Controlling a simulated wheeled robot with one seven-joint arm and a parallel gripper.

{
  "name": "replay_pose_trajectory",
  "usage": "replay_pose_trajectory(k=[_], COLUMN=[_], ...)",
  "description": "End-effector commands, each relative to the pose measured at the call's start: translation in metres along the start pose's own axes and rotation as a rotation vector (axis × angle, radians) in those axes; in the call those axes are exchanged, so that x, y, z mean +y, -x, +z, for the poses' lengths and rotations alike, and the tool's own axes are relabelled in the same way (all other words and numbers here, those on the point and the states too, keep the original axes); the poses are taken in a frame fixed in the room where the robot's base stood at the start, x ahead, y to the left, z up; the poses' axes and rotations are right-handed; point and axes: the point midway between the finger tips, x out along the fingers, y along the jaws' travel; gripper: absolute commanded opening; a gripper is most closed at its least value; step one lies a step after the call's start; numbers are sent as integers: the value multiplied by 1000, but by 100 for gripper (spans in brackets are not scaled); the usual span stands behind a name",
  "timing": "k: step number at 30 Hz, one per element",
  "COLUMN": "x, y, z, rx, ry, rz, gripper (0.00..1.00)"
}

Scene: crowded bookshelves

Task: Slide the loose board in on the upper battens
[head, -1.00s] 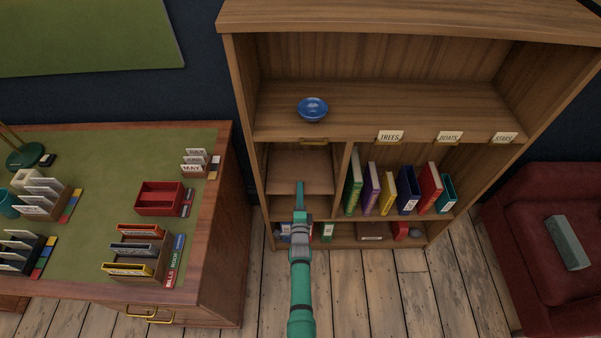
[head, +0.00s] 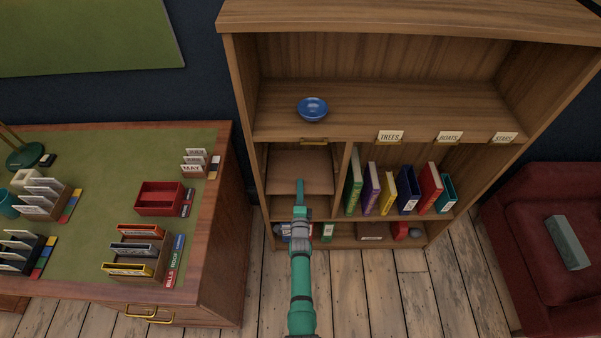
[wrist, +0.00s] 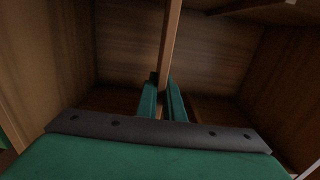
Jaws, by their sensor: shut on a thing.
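The loose board (head: 285,178) is a thin brown wooden panel lying roughly level in the left bay of the bookcase. My gripper (head: 300,187) is at its front edge, reaching in from the front. In the wrist view my gripper (wrist: 163,98) is shut on the board (wrist: 171,45), which shows edge-on between the two green fingers. The battens cannot be made out, so I cannot tell whether the board rests on them.
A blue bowl (head: 312,109) stands on the shelf above. An upright divider (head: 342,180) separates the bay from several books on the right. Items sit on the bottom shelf (head: 345,244). A desk (head: 222,200) stands left, a red armchair (head: 520,220) right.

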Motion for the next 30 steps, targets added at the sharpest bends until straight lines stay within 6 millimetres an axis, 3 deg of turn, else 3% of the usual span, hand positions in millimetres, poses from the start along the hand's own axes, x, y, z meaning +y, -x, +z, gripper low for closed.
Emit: replay_pose_trajectory(k=[11,30], x=[-6,-6], y=[2,44], z=[0,0], rx=[0,0], ry=[0,0], rz=[-2,-2], gripper=[0,0])
